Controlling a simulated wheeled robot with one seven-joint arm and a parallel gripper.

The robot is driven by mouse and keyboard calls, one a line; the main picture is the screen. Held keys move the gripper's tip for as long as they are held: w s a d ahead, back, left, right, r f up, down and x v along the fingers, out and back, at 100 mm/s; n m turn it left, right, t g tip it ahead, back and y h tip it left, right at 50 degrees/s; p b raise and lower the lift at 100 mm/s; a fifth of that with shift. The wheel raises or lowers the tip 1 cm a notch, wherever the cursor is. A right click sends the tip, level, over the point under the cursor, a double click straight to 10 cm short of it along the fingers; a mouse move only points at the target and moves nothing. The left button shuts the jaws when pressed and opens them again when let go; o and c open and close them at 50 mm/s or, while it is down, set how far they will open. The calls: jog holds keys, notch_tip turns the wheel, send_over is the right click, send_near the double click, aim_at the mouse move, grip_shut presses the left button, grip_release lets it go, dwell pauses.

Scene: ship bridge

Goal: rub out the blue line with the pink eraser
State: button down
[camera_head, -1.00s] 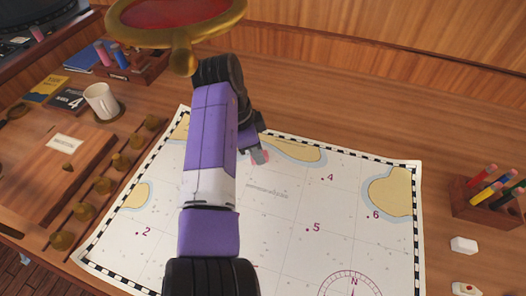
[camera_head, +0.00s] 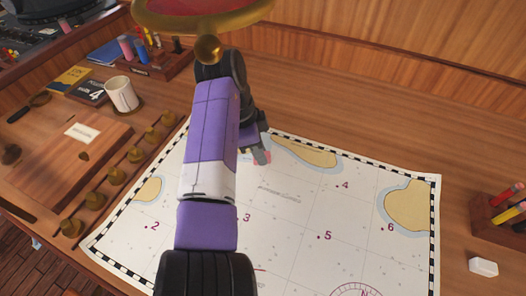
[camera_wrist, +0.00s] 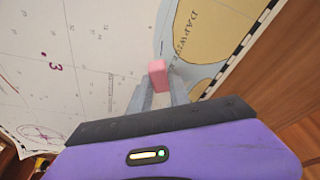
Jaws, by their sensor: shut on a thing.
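My gripper (camera_wrist: 160,92) is shut on the pink eraser (camera_wrist: 157,72), which sits between the fingertips in the wrist view. The eraser is over the white chart (camera_wrist: 85,45), beside a tan island with a pale blue shore. I cannot tell whether it touches the paper. In the head view my gripper (camera_head: 262,157) is near the chart's far edge, left of the far island, and the eraser is mostly hidden by the fingers. I cannot make out a blue line for sure in either view; my arm covers part of the chart (camera_head: 345,215).
A pencil holder (camera_head: 497,222) and a white block (camera_head: 484,267) stand right of the chart. A mug (camera_head: 121,94), a marker rack (camera_head: 160,68) and brass knobs (camera_head: 116,174) are at the left. A brass-rimmed red disc (camera_head: 205,12) hangs over the far side.

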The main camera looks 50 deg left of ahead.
aim_at(253, 159)
jog(key=shift+s+a+f, duration=0.1)
jog(key=shift+s+a+b, duration=0.65)
jog(key=shift+s+a, duration=0.2)
jog(key=shift+s+a+f+b, duration=0.1)
jog(key=shift+s+a+b, duration=0.5)
jog(key=shift+a+b, duration=0.1)
jog(key=shift+s+a, duration=0.2)
jog(key=shift+s, duration=0.05)
jog(key=shift+w+d+r, duration=0.1)
jog(key=shift+r, duration=0.1)
jog(key=shift+w+d+p, duration=0.65)
jog(key=shift+p, duration=0.25)
jog(key=shift+w+d, duration=0.2)
